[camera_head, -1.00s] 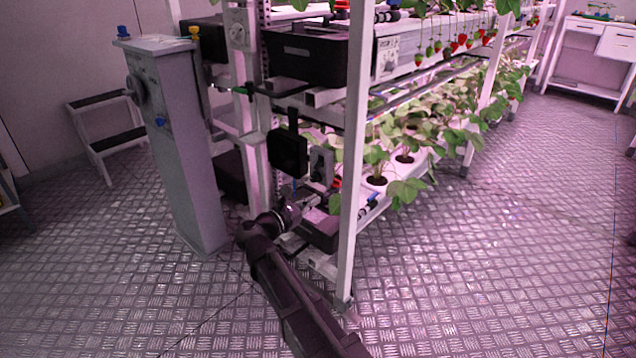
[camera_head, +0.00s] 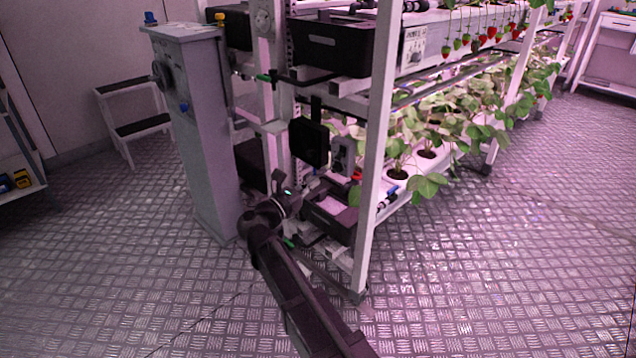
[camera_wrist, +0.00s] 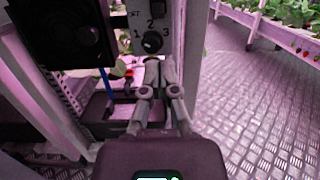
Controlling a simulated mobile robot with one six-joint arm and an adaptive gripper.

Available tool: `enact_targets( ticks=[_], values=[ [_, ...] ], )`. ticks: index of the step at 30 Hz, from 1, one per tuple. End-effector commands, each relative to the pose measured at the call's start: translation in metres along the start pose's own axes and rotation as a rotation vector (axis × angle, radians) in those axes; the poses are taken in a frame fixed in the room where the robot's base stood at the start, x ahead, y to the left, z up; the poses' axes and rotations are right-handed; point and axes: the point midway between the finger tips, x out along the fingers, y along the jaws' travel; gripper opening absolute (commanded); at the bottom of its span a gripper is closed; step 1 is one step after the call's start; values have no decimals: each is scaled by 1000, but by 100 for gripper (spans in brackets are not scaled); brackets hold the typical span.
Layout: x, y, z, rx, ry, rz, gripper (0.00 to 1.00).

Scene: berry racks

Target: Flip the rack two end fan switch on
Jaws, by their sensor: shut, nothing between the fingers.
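A grey switch box with a dark round knob marked 1, 2 and 3 is at the top middle of the wrist view (camera_wrist: 151,42). In the head view the grey box (camera_head: 342,155) hangs beside the square black fan (camera_head: 309,142) at the rack's end. The fan (camera_wrist: 62,30) fills the upper left of the wrist view. My gripper (camera_wrist: 160,63) is shut and empty, its fingertips just below the knob in the picture; I cannot tell whether they touch the box. In the head view my gripper (camera_head: 291,196) is low at the rack end, left of the box.
A white rack post (camera_head: 373,170) stands right of the switch box. A black tray (camera_head: 330,212) sits below it. A tall grey cabinet (camera_head: 193,125) stands to the left, with a step stool (camera_head: 135,125) behind. The metal floor at right is clear.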

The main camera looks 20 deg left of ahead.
Motion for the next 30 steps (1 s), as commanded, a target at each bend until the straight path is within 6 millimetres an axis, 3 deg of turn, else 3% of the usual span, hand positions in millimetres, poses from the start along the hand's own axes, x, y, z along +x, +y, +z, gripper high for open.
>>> enact_targets(
  ticks=[18,30],
  values=[
    [76,1,1,0,0,0,0],
    [87,0,0,1,0,2,0]
  ],
)
